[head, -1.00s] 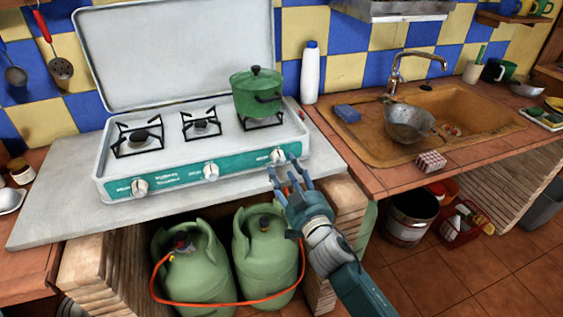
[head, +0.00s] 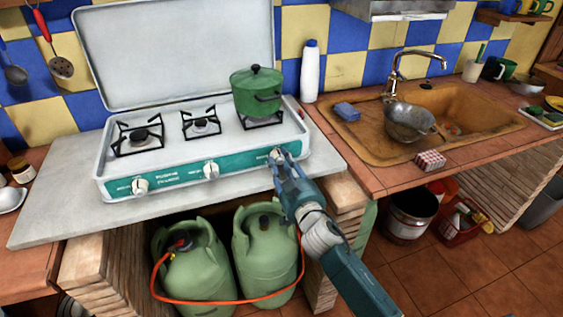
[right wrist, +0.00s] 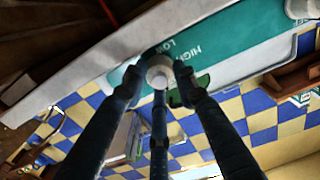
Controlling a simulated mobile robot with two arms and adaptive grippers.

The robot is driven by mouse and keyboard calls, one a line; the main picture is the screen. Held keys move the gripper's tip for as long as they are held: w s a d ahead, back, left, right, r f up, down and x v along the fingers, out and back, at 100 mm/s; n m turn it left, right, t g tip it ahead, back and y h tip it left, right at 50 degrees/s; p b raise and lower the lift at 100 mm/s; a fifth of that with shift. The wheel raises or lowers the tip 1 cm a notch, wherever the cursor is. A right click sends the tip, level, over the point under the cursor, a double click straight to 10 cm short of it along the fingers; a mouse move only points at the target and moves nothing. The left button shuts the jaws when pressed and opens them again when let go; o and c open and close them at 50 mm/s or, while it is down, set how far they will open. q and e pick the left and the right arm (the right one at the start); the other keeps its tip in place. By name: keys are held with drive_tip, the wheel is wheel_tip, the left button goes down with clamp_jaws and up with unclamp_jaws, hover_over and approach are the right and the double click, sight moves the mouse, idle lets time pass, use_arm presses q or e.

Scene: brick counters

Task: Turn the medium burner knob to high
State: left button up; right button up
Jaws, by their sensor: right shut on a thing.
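The white stove (head: 110,165) has a teal front panel with three white knobs: a left knob (head: 140,186), a middle knob (head: 210,170) and a right knob (head: 276,154). I cannot read which one is the medium burner's. My right gripper (head: 281,162) is at the right knob, its fingers closed around it. In the right wrist view the fingers (right wrist: 160,88) surround the round white knob (right wrist: 159,71), with the words HIGH and LOW on the panel beside it. The knob's pointer direction is unclear. My left gripper is not in view.
A green pot (head: 256,92) stands on the right burner. A white bottle (head: 310,72) stands behind the stove's right side. Two green gas cylinders (head: 265,250) with an orange hose stand below the counter. The sink (head: 465,105) is at right.

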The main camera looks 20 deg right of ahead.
drive_tip(key=shift+a+r+n, duration=0.1)
drive_tip(key=shift+r+n, duration=0.15)
drive_tip(key=shift+n, duration=1.35)
drive_tip(key=n, duration=0.5)
drive_tip(key=shift+a+r+n+p, duration=0.1)
drive_tip(key=shift+n+p, duration=0.2)
drive_tip(key=n, duration=0.4)
drive_tip(key=shift+a+n, duration=0.1)
drive_tip(key=shift+n, duration=0.2)
drive_tip(key=shift+a+f+n+p, duration=0.1)
drive_tip(key=shift+f+n+p, duration=0.05)
drive_tip(key=shift+n, duration=0.95)
drive_tip(key=shift+f+n+p, duration=0.1)
drive_tip(key=shift+n+p, duration=0.05)
drive_tip(key=shift+n, duration=0.95)
drive_tip(key=shift+f, duration=0.1)
